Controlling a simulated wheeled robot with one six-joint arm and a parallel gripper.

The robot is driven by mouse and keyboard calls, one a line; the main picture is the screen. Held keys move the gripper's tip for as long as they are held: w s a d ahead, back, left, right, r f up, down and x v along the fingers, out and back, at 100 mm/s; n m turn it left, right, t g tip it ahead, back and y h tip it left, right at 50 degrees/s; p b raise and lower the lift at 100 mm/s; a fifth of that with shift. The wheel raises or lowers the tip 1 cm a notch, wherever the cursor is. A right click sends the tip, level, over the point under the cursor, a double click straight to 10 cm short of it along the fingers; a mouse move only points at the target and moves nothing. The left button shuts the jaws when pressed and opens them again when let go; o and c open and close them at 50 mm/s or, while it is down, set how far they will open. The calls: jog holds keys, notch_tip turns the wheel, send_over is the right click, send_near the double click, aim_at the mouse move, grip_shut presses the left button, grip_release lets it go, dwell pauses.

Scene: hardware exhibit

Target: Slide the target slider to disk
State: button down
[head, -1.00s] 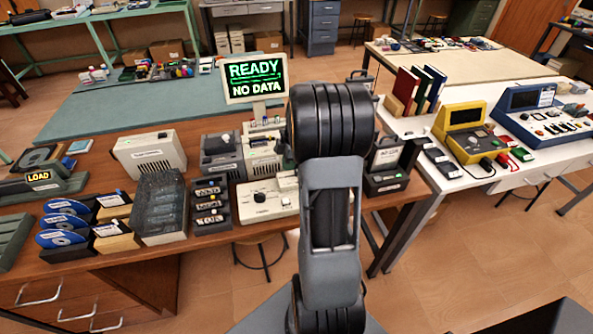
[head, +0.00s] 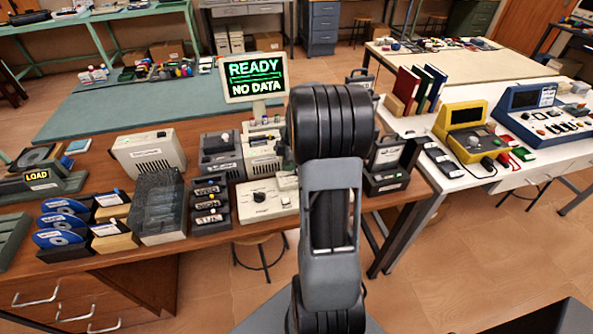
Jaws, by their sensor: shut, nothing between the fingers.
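A cream control panel (head: 262,200) with a dark round knob (head: 260,197) sits near the front edge of the brown bench. Its right end is hidden behind my arm. I cannot make out a slider or a disk mark on it; the lettering is too small to read. A display (head: 253,77) above the bench reads "READY" and "NO DATA". My arm stands upright in the middle of the head view and covers part of the bench. My gripper is not visible.
Blue-and-white disks (head: 61,222) stand in holders at the bench's left. A clear ribbed case (head: 160,205) and a stack of dark labelled blocks (head: 209,205) are left of the panel. A dark holder (head: 388,180) is right of my arm. A white table (head: 410,125) is farther right.

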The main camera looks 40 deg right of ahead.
jog(key=shift+f+b, duration=0.9)
jog(key=shift+f, duration=0.2)
jog(key=shift+s+d, duration=0.35)
jog(key=shift+d, duration=0.35)
jog(key=shift+s+d, duration=0.3)
jog(key=shift+d, duration=0.4)
dwell(0.3)
jog(key=shift+w+a, duration=0.1)
jog(key=shift+a, duration=0.15)
dwell(0.5)
jog(key=shift+r, duration=0.15)
jog(key=shift+r+p, duration=2.05)
jog(key=shift+r, duration=1.35)
